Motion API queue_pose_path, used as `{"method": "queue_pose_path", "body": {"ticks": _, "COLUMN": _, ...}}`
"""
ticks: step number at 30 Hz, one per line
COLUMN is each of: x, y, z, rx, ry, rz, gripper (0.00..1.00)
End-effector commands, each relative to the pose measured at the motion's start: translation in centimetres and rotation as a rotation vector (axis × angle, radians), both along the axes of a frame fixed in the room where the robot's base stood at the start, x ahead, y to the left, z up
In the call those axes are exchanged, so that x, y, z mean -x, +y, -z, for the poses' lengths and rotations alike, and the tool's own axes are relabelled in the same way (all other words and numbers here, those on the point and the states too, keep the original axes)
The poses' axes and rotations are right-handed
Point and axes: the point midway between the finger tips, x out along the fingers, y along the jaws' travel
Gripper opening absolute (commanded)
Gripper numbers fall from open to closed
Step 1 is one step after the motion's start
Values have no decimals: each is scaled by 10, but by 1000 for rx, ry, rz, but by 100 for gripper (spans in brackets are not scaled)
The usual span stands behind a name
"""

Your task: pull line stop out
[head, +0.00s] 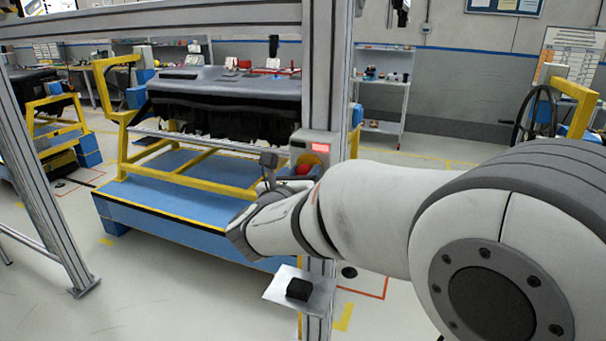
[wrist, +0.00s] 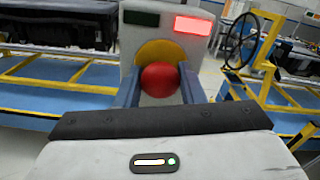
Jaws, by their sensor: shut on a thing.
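The line stop is a red round button (wrist: 160,80) on a yellow disc (wrist: 160,52), set in a grey box (wrist: 128,40) with a lit red lamp (wrist: 193,25) and a dark green unlit one (wrist: 140,18). In the head view the box (head: 313,137) is fixed to an upright metal post, and the red button (head: 303,169) shows just above my arm. My gripper (wrist: 160,92) has a finger on each side of the red button and is shut on it. Its fingertips are partly hidden behind the button and the gripper body.
The metal post (head: 325,70) rises beside my arm. A small shelf (head: 275,288) with a black block (head: 298,289) juts from the post below. A blue platform with a yellow frame (head: 180,205) carries a dashboard (head: 230,85) behind. A steering wheel (wrist: 240,42) stands at the right.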

Motion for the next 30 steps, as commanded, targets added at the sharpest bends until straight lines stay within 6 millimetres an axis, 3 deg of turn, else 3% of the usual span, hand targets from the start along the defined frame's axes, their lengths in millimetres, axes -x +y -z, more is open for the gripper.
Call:
{"method": "queue_pose_path", "body": {"ticks": 4, "x": 0, "y": 1, "z": 0, "rx": 0, "ry": 0, "rz": -1, "gripper": 0}}
{"method": "queue_pose_path", "body": {"ticks": 18, "x": 11, "y": 5, "z": 1, "rx": 0, "ry": 2, "rz": -1, "gripper": 0}}
{"method": "queue_pose_path", "body": {"ticks": 19, "x": 11, "y": 5, "z": 1, "rx": 0, "ry": 3, "rz": -2, "gripper": 37}}
{"method": "queue_pose_path", "body": {"ticks": 26, "x": 11, "y": 5, "z": 1, "rx": 1, "ry": 1, "rz": -1, "gripper": 56}}
{"method": "queue_pose_path", "body": {"ticks": 30, "x": 10, "y": 5, "z": 0, "rx": 0, "ry": 1, "rz": -1, "gripper": 57}}
